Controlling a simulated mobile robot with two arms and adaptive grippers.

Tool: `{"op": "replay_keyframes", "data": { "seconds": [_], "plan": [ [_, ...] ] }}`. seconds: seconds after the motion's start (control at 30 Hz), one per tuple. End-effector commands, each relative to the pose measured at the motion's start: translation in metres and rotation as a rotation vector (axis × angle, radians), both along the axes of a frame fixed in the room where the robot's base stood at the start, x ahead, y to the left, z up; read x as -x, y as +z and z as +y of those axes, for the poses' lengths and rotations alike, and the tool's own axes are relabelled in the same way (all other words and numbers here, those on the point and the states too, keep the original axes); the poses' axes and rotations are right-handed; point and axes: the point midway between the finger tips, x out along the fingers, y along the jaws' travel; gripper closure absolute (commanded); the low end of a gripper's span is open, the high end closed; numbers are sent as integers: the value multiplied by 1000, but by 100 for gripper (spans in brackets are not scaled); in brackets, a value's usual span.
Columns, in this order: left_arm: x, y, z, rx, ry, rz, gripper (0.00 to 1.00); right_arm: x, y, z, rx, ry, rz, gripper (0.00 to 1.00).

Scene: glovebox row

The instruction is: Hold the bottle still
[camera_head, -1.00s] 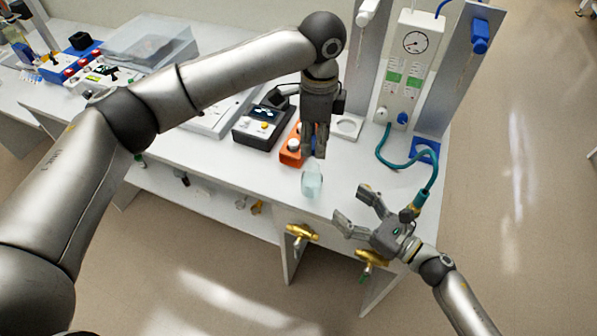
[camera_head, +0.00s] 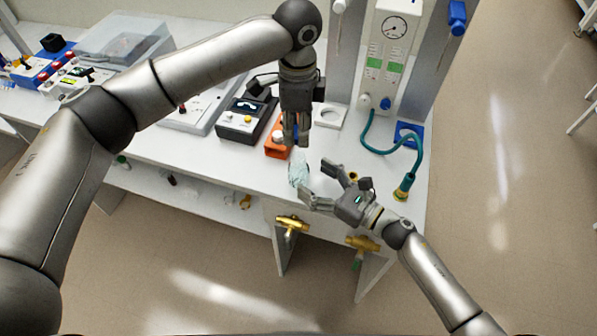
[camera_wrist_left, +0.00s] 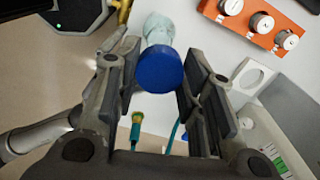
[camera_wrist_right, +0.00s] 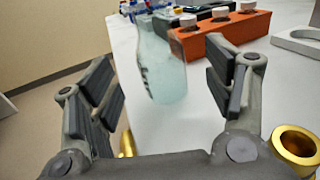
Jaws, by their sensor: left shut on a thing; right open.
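A pale, translucent bottle (camera_head: 299,172) is below my left gripper (camera_head: 296,143) near the front edge of the bench. My left gripper is shut on it at the top end; its blue cap (camera_wrist_left: 160,69) shows between the fingers in the left wrist view. My right gripper (camera_head: 317,179) is open, to the right of the bottle. In the right wrist view the bottle (camera_wrist_right: 161,70) stands between and beyond the spread fingers, slightly tilted. I see no right finger clearly touching it. Whether its base touches the bench is unclear.
An orange block with white knobs (camera_head: 277,143) sits just behind the bottle. A black instrument (camera_head: 240,121) is left of it. A teal hose with a brass end (camera_head: 404,187) lies on the right. Brass valves (camera_head: 291,224) stick out below the bench front.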

Motion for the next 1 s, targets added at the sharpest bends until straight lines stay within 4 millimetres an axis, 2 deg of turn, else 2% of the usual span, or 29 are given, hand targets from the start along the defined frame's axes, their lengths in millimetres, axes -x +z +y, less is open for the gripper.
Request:
{"op": "replay_keyframes", "data": {
  "seconds": [0.1, 0.3, 0.77, 1.0],
  "plan": [
    [0, 0, 0, 0, 0, 0, 72, -15, 0, 18, -2, -1, -1, 26],
    [0, 0, 0, 0, 0, 0, 72, -30, 0, 38, -1, -1, 0, 26],
    [0, 0, 0, 0, 0, 0, 72, -36, 0, 45, 1, -1, 1, 26],
    [0, 0, 0, 0, 0, 0, 72, -35, 0, 45, 0, -1, 1, 57]
  ]
}}
